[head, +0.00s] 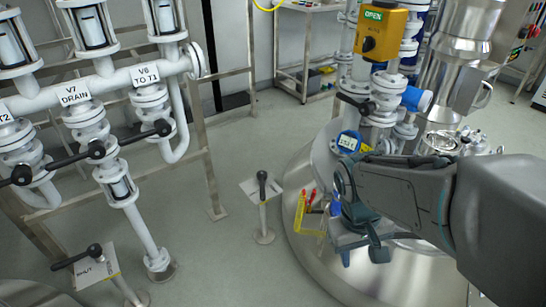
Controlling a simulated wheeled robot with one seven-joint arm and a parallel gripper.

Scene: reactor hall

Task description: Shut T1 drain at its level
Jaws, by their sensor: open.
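My gripper (363,254) is open, pointing down over the domed steel vessel (312,262) at the right. Nothing shows between its fingers. A yellow box reading OPEN (380,31) sits on white pipework above the vessel, beyond my arm. A round blue display (348,142) stands on the vessel near my wrist; its digits are too small to read. A floor post with a black-knobbed lever (262,186) and a pale plate stands left of the vessel, apart from my gripper. I cannot tell which valve is the T1 drain.
A white pipe rack (75,91) at the left carries black-handled valves, labelled V7 DRAIN (75,96) and V6 TO T1 (145,76). A lever with a SHUT plate (96,268) is at the lower left. A yellow holder (310,222) with red-handled tools is by the vessel.

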